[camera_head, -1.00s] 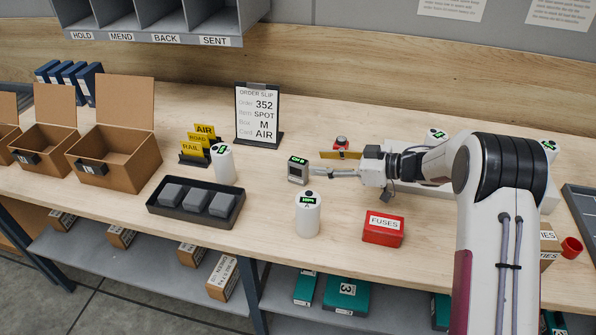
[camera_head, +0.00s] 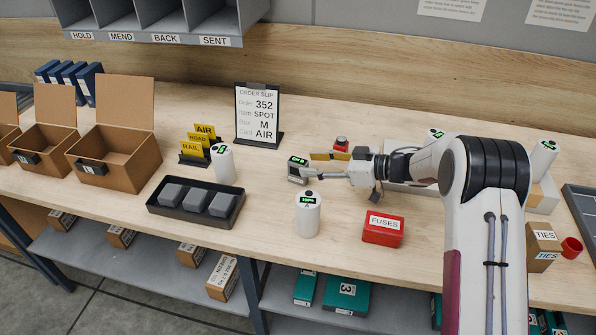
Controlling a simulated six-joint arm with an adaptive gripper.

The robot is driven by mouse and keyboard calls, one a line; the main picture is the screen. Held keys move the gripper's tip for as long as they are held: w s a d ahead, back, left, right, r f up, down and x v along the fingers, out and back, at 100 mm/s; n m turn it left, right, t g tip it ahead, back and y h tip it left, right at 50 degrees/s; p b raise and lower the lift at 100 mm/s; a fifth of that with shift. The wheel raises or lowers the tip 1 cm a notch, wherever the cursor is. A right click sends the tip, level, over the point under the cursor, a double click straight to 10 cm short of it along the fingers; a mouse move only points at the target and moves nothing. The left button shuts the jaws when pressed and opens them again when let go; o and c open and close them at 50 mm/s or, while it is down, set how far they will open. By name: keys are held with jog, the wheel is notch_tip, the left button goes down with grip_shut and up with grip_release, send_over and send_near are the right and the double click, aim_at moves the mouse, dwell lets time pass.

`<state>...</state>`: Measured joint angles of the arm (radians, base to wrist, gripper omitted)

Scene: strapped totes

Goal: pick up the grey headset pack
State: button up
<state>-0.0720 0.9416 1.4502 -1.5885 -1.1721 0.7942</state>
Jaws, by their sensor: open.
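The grey headset pack (camera_head: 297,171) stands upright on the bench in the middle of the picture, with a small lit green display on top. My gripper (camera_head: 313,167) reaches in from the right, low over the bench, with its jaws open. The near grey fingertip is at the pack's right edge; I cannot tell whether it touches. The pack is not visibly gripped.
A white cylinder (camera_head: 307,215) stands close in front of the pack, and a red FUSES box (camera_head: 383,229) to the right. A black tray (camera_head: 168,214) holds grey blocks at left. An order slip stand (camera_head: 258,118) and a red item (camera_head: 341,143) are behind.

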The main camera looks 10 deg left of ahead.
aim_at(298, 166)
jog(key=shift+s+f+x, duration=0.15)
jog(key=shift+x, duration=1.15)
jog(key=shift+s+f+x, duration=0.1)
jog(key=shift+x, duration=1.2)
grip_shut()
